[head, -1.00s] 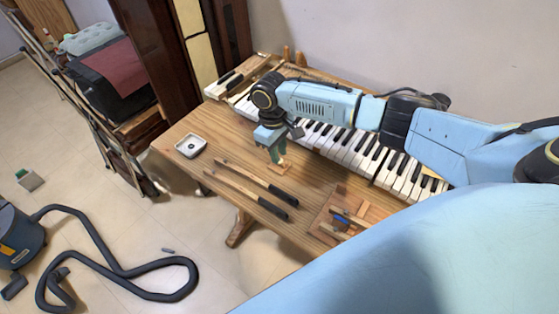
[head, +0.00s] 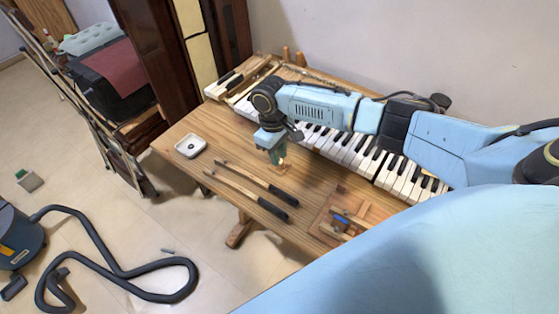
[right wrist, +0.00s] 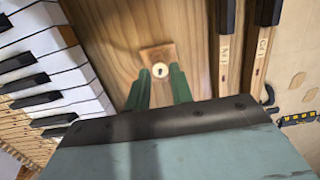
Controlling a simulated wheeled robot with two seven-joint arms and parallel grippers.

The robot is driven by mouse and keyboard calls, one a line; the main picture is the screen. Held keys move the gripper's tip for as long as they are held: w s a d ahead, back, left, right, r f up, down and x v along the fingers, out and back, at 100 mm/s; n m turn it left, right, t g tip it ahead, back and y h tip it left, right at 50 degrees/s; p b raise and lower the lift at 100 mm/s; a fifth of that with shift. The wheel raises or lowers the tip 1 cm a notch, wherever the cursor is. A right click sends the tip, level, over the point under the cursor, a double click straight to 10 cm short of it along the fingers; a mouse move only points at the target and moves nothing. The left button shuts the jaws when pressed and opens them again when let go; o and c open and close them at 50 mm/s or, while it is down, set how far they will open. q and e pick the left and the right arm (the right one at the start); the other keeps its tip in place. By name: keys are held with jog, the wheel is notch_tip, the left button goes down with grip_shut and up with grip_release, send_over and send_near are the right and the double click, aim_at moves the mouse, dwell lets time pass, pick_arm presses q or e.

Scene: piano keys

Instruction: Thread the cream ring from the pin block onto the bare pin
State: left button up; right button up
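A small square wooden pin block (right wrist: 152,53) lies on the table in the right wrist view. On it is a small cream ring (right wrist: 160,70) with a dark centre; the pin itself is too small to make out. The green fingers of my right gripper (right wrist: 160,88) are apart, on either side of the ring's line, with nothing visibly clasped. In the head view my right gripper (head: 277,157) points down close over the block (head: 284,168), which it partly hides. I cannot pick out the bare pin. My left gripper is not in view.
Two long wooden keys with black ends (head: 258,185) lie in front of the gripper. A white square dish (head: 190,146) sits to the left. The keyboard (head: 345,150) runs behind my right arm. A wooden tray with a blue item (head: 340,220) stands at the right.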

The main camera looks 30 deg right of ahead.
jog(key=shift+f, duration=0.3)
jog(key=shift+c, duration=1.2)
jog(key=shift+r, duration=0.15)
jog(key=shift+r+p, duration=1.4)
jog(key=shift+p, duration=0.65)
jog(key=shift+r, duration=0.1)
notch_tip(320, 180, up, 6)
jog(key=p, duration=0.6)
jog(key=shift+p, duration=0.3)
